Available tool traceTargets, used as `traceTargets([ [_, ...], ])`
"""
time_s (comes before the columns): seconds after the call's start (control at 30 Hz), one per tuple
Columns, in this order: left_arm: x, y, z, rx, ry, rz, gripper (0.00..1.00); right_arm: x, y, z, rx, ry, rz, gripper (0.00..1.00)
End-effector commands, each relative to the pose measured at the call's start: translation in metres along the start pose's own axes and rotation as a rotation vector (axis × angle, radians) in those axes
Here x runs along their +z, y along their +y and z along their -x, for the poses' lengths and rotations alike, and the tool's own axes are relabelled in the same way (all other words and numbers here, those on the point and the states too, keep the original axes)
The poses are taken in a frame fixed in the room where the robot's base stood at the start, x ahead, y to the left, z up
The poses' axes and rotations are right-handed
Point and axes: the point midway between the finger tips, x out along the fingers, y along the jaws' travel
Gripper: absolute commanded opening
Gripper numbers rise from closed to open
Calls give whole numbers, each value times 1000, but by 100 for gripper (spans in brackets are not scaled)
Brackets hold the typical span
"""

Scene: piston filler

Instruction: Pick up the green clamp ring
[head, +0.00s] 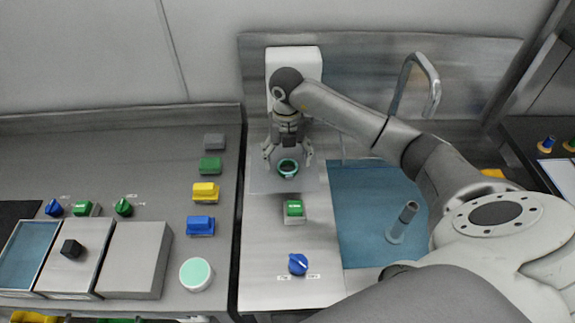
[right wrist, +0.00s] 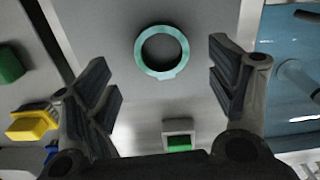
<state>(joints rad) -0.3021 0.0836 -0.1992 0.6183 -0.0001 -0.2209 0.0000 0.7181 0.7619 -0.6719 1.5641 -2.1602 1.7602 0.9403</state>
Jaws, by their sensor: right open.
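The green clamp ring (head: 288,168) is a teal-green ring lying on the grey metal counter below my right gripper. In the right wrist view the ring (right wrist: 162,51) lies flat, with a small tab at its lower edge. It sits between the lines of the two fingers, nearer the top of that picture. My right gripper (head: 288,157) points down over the ring with its fingers spread. In the right wrist view the gripper (right wrist: 162,85) is open and nothing is between its fingers. My left gripper is not in view.
A green button (head: 295,208) and a blue knob (head: 298,264) stand in front of the ring. A blue basin (head: 365,190) with a faucet (head: 418,80) lies to the right. Coloured blocks, such as a yellow one (head: 206,191), and a round teal-topped lid (head: 196,274) are left.

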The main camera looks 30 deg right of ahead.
Motion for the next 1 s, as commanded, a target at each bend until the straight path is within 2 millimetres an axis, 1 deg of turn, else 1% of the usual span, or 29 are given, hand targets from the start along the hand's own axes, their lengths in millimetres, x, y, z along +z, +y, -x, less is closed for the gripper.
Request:
traceTargets([
  [0.03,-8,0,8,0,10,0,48,0,-2,-6,-2,5,-1,79],
  [0.1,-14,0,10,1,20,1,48,0,-3,-17,0,4,-1,79],
  [0.2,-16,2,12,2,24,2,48,1,-2,-28,1,2,0,79],
  [0.3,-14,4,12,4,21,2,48,1,-2,-33,0,0,1,79],
  [0.47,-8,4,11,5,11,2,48,2,-2,-34,0,-1,1,79],
  [0.5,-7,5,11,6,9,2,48,2,-2,-34,0,-1,1,77],
  [0.87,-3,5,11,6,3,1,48,2,-2,-33,0,-1,0,31],
  [0.9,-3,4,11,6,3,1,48,2,-2,-33,0,-1,0,28],
  [1.0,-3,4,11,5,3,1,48,2,-2,-33,0,-1,0,28],
])
